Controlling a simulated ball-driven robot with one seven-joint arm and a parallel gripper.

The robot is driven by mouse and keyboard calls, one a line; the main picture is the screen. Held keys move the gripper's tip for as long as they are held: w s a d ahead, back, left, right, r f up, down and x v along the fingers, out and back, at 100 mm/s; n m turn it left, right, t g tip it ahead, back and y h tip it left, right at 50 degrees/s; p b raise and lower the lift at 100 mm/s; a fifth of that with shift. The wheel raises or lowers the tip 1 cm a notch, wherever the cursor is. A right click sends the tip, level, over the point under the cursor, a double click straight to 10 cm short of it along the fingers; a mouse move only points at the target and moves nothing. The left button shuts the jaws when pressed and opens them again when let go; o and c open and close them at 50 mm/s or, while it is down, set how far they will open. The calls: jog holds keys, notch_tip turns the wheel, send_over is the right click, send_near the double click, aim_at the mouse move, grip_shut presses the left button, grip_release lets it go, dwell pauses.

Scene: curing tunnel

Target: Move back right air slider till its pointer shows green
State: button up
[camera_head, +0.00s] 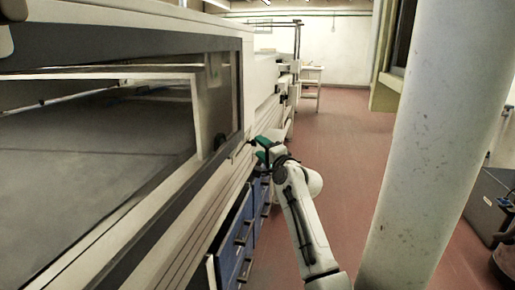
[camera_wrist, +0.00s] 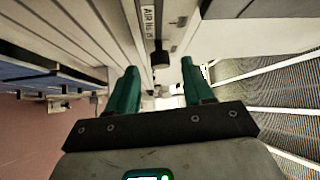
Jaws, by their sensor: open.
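In the wrist view, a dark slider knob (camera_wrist: 160,54) stands out from a pale panel below a label (camera_wrist: 148,20) that reads AIR; the rest of the label is unclear. My gripper (camera_wrist: 159,66) is open, with one green finger on each side of the knob. I cannot tell whether either finger touches it. A pointer and its colour are not readable. In the head view, my gripper (camera_head: 261,149) is beside the right side of the long pale machine (camera_head: 262,85). The slider is not discernible there.
Blue drawers (camera_head: 236,238) with dark handles lie low along the machine, left of my arm. A thick pale column (camera_head: 430,140) stands at right. The reddish floor (camera_head: 345,150) between machine and column is open toward the back. A dark-framed window (camera_head: 100,120) fills the left.

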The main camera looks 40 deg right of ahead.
aim_at(252, 142)
jog(key=shift+w+d+r, duration=0.1)
jog(key=shift+w, duration=0.6)
jog(key=shift+w+d+r, duration=0.1)
jog(key=shift+w, duration=0.6)
jog(key=shift+c, duration=0.2)
jog(key=shift+f, duration=0.1)
grip_shut()
